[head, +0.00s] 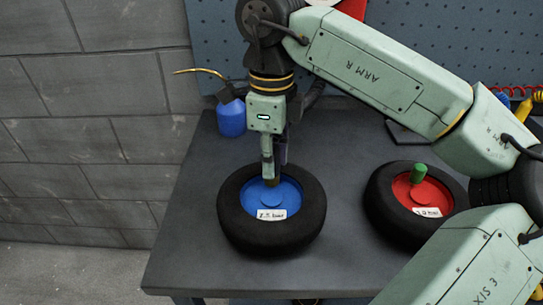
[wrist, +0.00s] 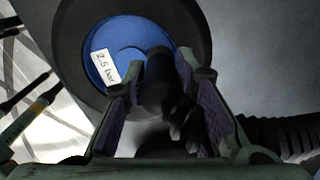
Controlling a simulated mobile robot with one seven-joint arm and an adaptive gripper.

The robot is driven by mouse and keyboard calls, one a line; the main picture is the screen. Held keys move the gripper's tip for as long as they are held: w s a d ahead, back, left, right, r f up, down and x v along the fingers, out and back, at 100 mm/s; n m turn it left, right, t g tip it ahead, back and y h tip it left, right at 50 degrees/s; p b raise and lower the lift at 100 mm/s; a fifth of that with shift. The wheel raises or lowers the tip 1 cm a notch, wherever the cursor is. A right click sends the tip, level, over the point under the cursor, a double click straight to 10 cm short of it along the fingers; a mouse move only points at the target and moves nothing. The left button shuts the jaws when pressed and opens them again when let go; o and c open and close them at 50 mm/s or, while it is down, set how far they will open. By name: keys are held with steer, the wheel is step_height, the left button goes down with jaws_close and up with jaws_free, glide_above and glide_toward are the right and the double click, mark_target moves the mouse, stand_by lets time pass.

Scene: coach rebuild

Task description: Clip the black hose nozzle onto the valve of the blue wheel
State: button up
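The blue wheel (head: 246,192), a black tyre with a blue hub and a "2.5 bar" label, lies flat on the dark bench. Its blue hub also shows in the wrist view (wrist: 103,42). My gripper (head: 268,172) points down over the hub, near its centre. In the wrist view my gripper (wrist: 166,72) has its fingertips on both sides of the black hose nozzle (wrist: 157,82), with no clear gap, and appears shut on it. The nozzle's end is over the hub. The valve is hidden or too small to make out, so I cannot tell whether the nozzle touches it.
A red wheel (head: 376,200) with a green cap (head: 418,173) lies to the right on the bench (head: 190,220). A blue can (head: 231,119) with a thin spout stands at the back left. A pegboard (head: 215,40) is behind. The bench's front left is clear.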

steer(key=o, duration=0.5)
